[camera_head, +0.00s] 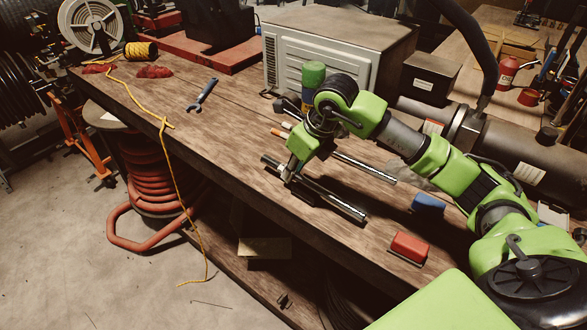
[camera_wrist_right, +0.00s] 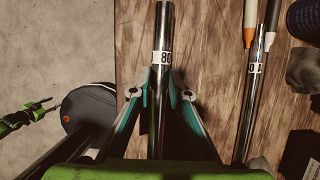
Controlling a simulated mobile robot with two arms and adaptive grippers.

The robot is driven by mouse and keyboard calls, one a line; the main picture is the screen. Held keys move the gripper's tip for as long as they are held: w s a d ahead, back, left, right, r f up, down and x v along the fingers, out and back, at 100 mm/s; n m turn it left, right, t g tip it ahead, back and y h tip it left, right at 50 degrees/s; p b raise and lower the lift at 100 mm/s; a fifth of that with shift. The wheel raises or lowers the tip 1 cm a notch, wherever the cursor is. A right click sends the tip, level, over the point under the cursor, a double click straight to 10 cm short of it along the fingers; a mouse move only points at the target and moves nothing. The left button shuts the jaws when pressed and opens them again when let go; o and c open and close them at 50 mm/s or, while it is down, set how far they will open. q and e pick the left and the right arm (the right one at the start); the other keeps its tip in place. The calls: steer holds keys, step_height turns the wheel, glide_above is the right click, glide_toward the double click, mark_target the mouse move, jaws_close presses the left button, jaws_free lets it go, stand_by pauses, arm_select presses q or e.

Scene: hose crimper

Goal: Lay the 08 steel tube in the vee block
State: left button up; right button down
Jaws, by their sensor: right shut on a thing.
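The 08 steel tube (camera_wrist_right: 164,30), shiny with a white label, is between the teal-edged fingers of my right gripper (camera_wrist_right: 160,92) in the right wrist view. The label reads 08 upside down. In the head view the tube (camera_head: 345,206) runs diagonally near the bench's front edge, below the right gripper (camera_head: 291,176). My right gripper is shut on it. I cannot tell whether the tube touches the bench. I cannot make out the vee block for certain.
A second labelled tube (camera_wrist_right: 256,72) lies alongside, also in the head view (camera_head: 365,168). A red block (camera_head: 409,248) and blue block (camera_head: 428,203) are on the bench (camera_head: 225,130) to the right. A wrench (camera_head: 203,95) and yellow cord (camera_head: 147,109) lie left.

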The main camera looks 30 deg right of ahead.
mark_target(309, 181)
steer(key=shift+f, duration=0.2)
stand_by(0.7)
steer(key=c, duration=1.9)
jaws_free()
steer(key=shift+o, duration=0.3)
steer(key=v, duration=1.2)
